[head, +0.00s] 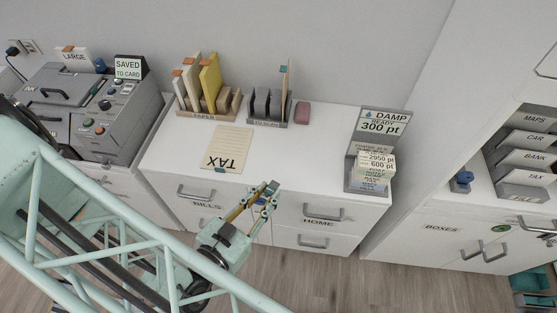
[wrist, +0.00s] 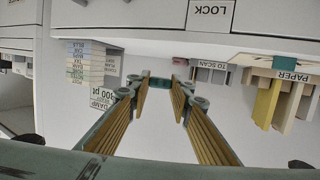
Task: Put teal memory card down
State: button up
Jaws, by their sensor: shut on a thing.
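My gripper (head: 268,192) hangs in front of the white desk's front edge, above the drawer fronts. Its fingers are shut on the teal memory card (wrist: 160,83), which spans between the fingertips in the wrist view. In the head view the card is small and hard to tell from the teal fingertips. The gripper is apart from the desk top (head: 290,155).
A TAX sheet (head: 228,145) lies on the desk. Behind it stand a paper rack (head: 205,112), a scan rack (head: 268,121) and a pinkish block (head: 302,113). A DAMP sign (head: 383,123) stands right. The desk's middle right is clear. A grey machine (head: 105,115) stands left.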

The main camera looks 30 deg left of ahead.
jog(key=shift+s+d+f, duration=0.1)
jog(key=shift+s+d, duration=0.1)
jog(key=shift+s, duration=0.05)
jog(key=shift+w, duration=0.1)
dwell(0.3)
jog(key=b, duration=0.2)
send_over(268, 167)
jog(key=s, duration=0.1)
jog(key=shift+d+f, duration=0.2)
jog(key=shift+f, duration=0.5)
jog(key=shift+w+a, duration=0.2)
jog(key=shift+w, duration=0.25)
jog(key=shift+w+a+f, duration=0.1)
jog(key=shift+w+f, duration=0.1)
jog(key=shift+f, duration=0.1)
jog(key=shift+f+b, duration=0.35)
jog(key=shift+f, duration=1.2)
jog(key=shift+s+f+b, duration=0.15)
jog(key=shift+f+b, duration=0.25)
jog(key=shift+f, duration=0.25)
